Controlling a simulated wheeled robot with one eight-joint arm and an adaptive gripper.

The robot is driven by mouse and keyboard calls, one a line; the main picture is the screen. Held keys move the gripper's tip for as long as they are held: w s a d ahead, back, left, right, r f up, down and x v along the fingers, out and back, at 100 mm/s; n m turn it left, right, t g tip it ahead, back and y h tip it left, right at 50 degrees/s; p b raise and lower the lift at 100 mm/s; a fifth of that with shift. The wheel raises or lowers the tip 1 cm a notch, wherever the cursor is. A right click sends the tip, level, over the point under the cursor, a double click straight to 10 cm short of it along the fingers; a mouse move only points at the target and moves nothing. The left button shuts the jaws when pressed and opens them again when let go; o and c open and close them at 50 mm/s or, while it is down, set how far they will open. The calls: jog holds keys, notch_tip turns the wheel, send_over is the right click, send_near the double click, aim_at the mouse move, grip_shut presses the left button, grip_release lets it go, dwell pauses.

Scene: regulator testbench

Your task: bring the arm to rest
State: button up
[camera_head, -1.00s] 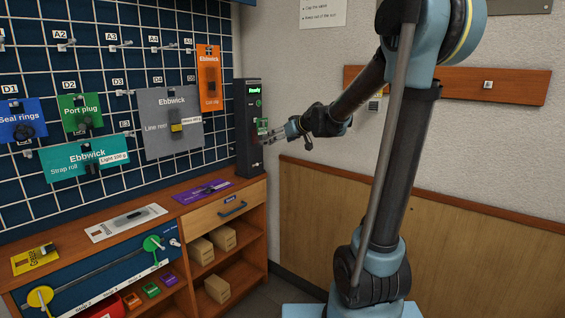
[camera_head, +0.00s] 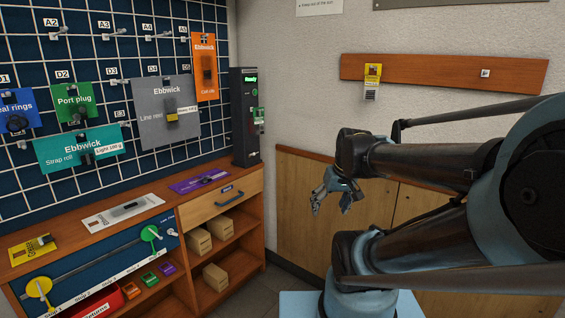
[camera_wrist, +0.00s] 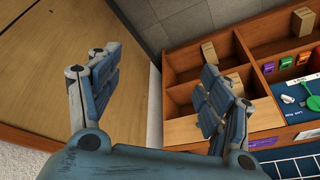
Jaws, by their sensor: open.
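My gripper (camera_head: 331,203) hangs open and empty in front of the wooden wall panel, to the right of the workbench. The floor and the bench shelves lie beyond the fingers. Neither finger touches anything that I can see.
The bench (camera_head: 262,206) with open shelves and cardboard boxes (camera_head: 216,277) stands left of my gripper. A dark device reading Ready (camera_head: 245,117) stands at its back corner. A pegboard (camera_head: 130,20) holds several packs. A yellow tag (camera_head: 372,82) hangs on the wall rail (camera_head: 430,78).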

jog(key=s+d+f+m, duration=0.1)
jog(key=s+d+f, duration=0.1)
jog(key=s, duration=0.1)
jog(key=s+d+f+m+g+h, duration=0.1)
jog(key=s+d+f, duration=0.1)
jog(key=s, duration=0.2)
jog(key=shift+s+f+h, duration=0.3)
jog(key=shift+f, duration=0.05)
jog(key=shift+w+f, duration=0.2)
jog(key=shift+w, duration=0.25)
